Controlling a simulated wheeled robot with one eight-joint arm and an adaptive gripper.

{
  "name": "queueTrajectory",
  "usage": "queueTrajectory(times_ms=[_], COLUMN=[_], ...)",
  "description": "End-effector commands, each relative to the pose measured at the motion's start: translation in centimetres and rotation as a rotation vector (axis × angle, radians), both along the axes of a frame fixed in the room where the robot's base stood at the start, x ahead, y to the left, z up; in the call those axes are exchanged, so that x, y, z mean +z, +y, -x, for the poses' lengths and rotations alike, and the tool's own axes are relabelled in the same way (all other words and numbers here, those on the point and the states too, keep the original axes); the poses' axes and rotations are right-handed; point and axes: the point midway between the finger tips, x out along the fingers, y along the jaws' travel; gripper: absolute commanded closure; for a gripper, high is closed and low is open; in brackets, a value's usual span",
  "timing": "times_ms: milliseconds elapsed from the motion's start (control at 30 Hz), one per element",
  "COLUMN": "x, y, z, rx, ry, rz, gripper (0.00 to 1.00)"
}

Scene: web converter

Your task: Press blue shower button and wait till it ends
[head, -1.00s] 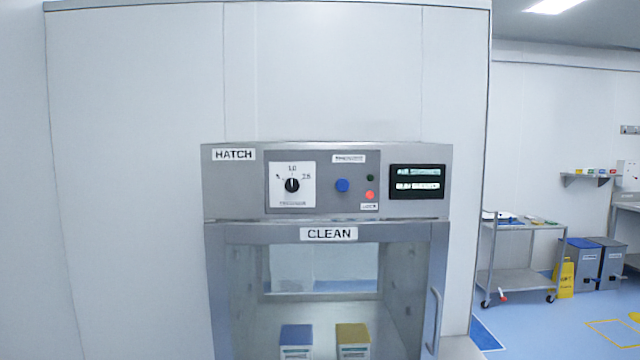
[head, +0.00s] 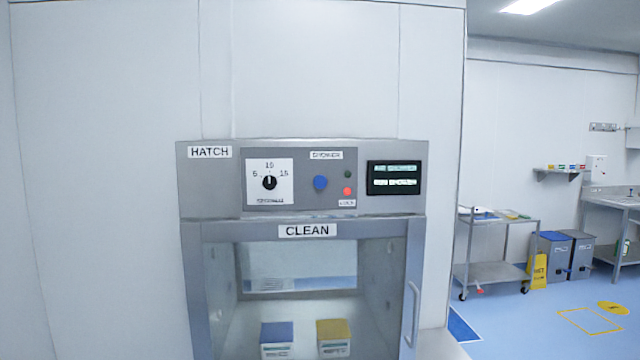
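The blue shower button (head: 320,183) is on the grey control panel of the hatch (head: 207,205), under a small label that seems to read "SHOWER". A black dial (head: 269,182) on a white plate is to its left. To its right are a small dark green light (head: 348,174) and a lit red light (head: 347,191). A black display (head: 394,178) with two lines of pale text is further right; the text is too blurred to read surely. My gripper is not in view, and nothing touches the button.
The glass hatch door with a handle (head: 411,314) looks closed below the "CLEAN" label. Behind it are a blue-topped box (head: 277,339) and a yellow-topped box (head: 333,338). A trolley (head: 497,250), bins (head: 552,256) and a yellow floor sign (head: 538,271) stand at right.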

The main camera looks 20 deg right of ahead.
Motion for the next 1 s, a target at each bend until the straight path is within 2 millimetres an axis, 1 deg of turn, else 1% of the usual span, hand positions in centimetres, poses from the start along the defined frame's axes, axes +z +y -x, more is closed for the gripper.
queueTrajectory(times_ms=[133, 167, 200, 267, 300, 333, 367, 1000], x=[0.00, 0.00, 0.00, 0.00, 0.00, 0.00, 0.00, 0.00], y=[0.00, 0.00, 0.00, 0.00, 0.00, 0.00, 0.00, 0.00], z=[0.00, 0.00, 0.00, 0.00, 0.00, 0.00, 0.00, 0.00], rx=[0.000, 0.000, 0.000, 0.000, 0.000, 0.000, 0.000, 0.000], ry=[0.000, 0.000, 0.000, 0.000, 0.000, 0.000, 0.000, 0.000], rz=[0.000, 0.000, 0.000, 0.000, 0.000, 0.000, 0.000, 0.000], gripper=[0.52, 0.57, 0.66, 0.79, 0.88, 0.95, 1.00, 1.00])
